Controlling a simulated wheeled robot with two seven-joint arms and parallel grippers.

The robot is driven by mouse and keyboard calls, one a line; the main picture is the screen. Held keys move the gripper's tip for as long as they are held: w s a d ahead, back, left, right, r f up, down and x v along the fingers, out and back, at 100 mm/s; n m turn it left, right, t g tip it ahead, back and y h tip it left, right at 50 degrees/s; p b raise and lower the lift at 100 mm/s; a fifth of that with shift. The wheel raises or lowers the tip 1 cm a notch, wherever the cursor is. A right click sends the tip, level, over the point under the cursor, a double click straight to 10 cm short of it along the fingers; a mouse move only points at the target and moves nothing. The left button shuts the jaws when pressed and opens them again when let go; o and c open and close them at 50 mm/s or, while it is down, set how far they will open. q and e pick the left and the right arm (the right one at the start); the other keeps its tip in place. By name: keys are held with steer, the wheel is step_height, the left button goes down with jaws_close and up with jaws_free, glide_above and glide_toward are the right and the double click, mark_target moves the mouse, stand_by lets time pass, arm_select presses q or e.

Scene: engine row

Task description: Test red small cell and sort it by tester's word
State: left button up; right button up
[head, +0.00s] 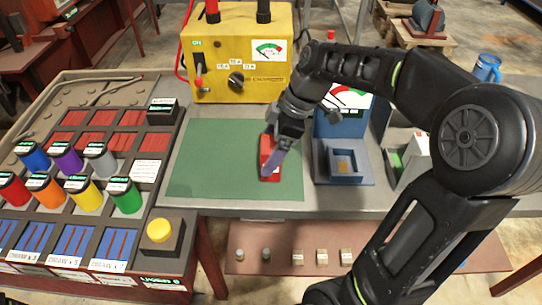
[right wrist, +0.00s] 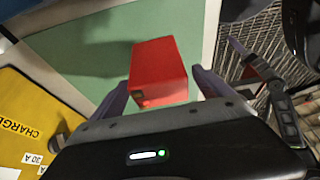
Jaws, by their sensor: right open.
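The red small cell (head: 266,160) lies on the green mat (head: 215,150) in the middle of the bench. It also shows as a red block in the right wrist view (right wrist: 158,72). My right gripper (head: 272,160) is over the cell with its fingers on either side of it; in the right wrist view the jaws (right wrist: 160,85) stand apart with gaps beside the block. The tester (head: 342,150) is a blue unit with a dial and an open cradle, right of the mat. My right arm hides part of its dial. My left gripper is not in view.
A yellow charger (head: 240,80) with a gauge stands behind the mat. A rack (head: 75,225) of coloured cylinders and slots fills the left side, with a yellow button (head: 159,230) at its corner. A small white and green box (head: 412,150) stands right of the tester.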

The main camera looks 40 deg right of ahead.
steer(key=shift+x, duration=1.2)
steer(key=shift+c, duration=0.3)
jaws_close()
steer(key=shift+r, duration=0.1)
